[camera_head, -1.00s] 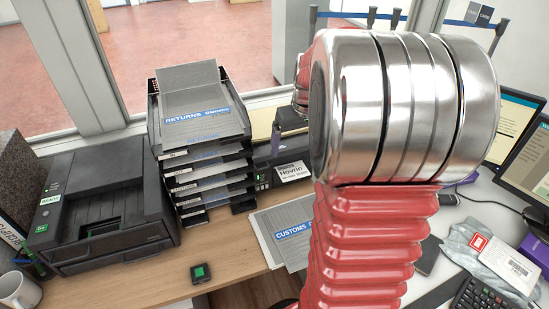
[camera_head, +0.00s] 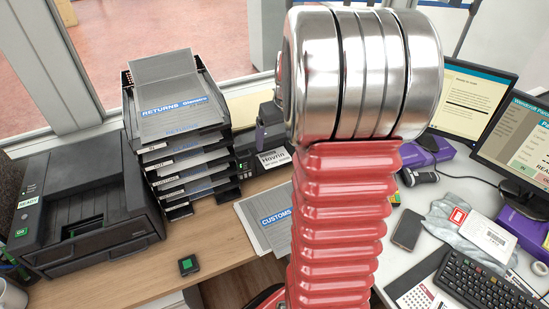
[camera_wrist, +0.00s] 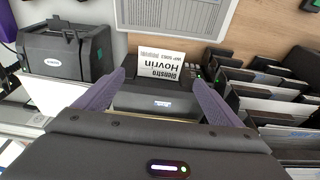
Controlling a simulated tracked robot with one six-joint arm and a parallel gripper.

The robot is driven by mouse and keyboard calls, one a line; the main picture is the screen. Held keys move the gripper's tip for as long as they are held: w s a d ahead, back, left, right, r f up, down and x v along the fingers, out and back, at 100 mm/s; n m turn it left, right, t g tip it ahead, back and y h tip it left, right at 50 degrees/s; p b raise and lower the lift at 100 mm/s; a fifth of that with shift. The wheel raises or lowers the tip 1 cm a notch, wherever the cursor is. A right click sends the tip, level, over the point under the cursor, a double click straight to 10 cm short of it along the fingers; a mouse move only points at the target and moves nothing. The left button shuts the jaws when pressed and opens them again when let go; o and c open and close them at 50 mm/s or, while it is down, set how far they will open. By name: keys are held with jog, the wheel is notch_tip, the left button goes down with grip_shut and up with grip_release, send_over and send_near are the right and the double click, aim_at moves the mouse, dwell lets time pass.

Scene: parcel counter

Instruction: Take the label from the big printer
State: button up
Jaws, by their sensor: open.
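The label (camera_wrist: 166,64), printed "Hovrin", sticks out of a black label printer (camera_wrist: 140,102) in the wrist view, where its text is upside down. In the head view the label (camera_head: 273,158) lies just right of the tray stack. My gripper (camera_wrist: 158,78) is open and empty, its two purple fingers reaching over the label printer on either side of the label, apart from it. A second dark printer (camera_wrist: 62,52) stands left of it in the wrist view. A large black printer (camera_head: 85,210) marked READY stands at the far left of the head view. My arm hides much of the gripper there.
A tall stack of trays (camera_head: 190,165) stands close beside the label printer. A customs folder (camera_head: 262,226) lies in front. Monitors, a keyboard (camera_head: 488,284) and a grey parcel bag (camera_head: 462,228) occupy the right side. A small black-green item (camera_head: 188,265) lies on clear wood.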

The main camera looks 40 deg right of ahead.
send_over(277, 160)
jog(key=s, duration=0.1)
jog(key=shift+s+a+f, duration=0.1)
jog(key=shift+f, duration=1.35)
jog(key=shift+s+a+f, duration=0.1)
jog(key=shift+f, duration=1.35)
jog(key=shift+x, duration=1.65)
jog(key=shift+w, duration=0.15)
jog(key=shift+c, duration=0.3)
jog(key=c, duration=0.4)
